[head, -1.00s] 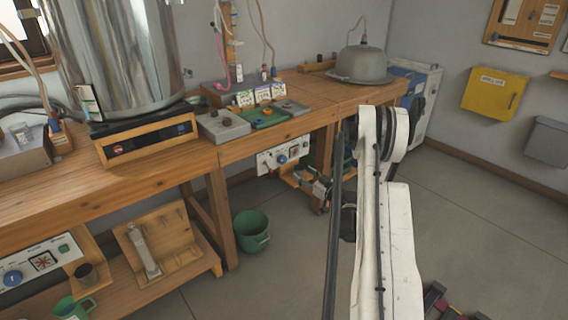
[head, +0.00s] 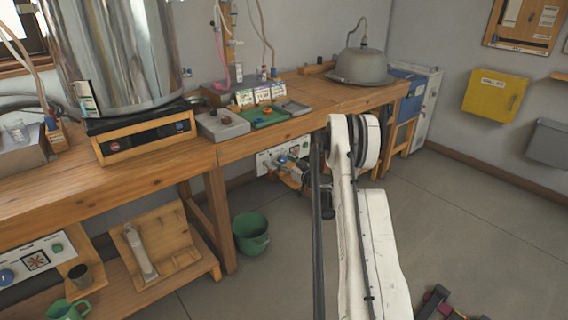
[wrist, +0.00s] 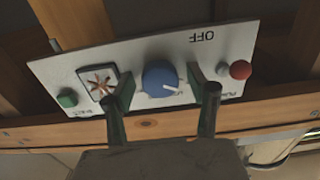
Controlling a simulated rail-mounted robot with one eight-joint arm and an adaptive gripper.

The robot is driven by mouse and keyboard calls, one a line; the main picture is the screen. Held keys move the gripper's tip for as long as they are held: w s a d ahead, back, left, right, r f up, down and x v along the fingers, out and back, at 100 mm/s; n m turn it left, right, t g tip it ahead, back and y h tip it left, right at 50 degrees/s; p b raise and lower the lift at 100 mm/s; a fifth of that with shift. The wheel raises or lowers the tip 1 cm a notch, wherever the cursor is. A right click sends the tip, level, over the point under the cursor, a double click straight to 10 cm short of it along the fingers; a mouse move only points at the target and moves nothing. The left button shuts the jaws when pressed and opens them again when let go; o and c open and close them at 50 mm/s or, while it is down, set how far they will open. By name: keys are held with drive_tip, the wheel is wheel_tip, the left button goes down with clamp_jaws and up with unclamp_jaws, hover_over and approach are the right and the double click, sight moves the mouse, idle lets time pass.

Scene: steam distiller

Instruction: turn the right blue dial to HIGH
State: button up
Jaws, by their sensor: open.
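The right blue dial (wrist: 160,80) sits on a white control panel (wrist: 225,52) and shows upside down in the wrist view. Its white pointer mark faces the lower right of that view, and an inverted OFF label is on the panel. My gripper (wrist: 161,74) is open, with one finger on either side of the dial. I cannot tell whether either finger touches it. In the head view the right panel (head: 268,160) hangs under the bench, with my gripper (head: 287,172) in front, partly covering the dial.
Beside the dial are a red button (wrist: 240,69), a green button (wrist: 67,98) and a fan-like symbol (wrist: 99,83). A wooden rail (wrist: 60,134) runs along the panel's edge. A green bucket (head: 251,232) stands on the floor. Another blue dial (head: 6,277) is at lower left.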

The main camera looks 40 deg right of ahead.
drive_tip(key=c, duration=1.1)
drive_tip(key=shift+c, duration=0.2)
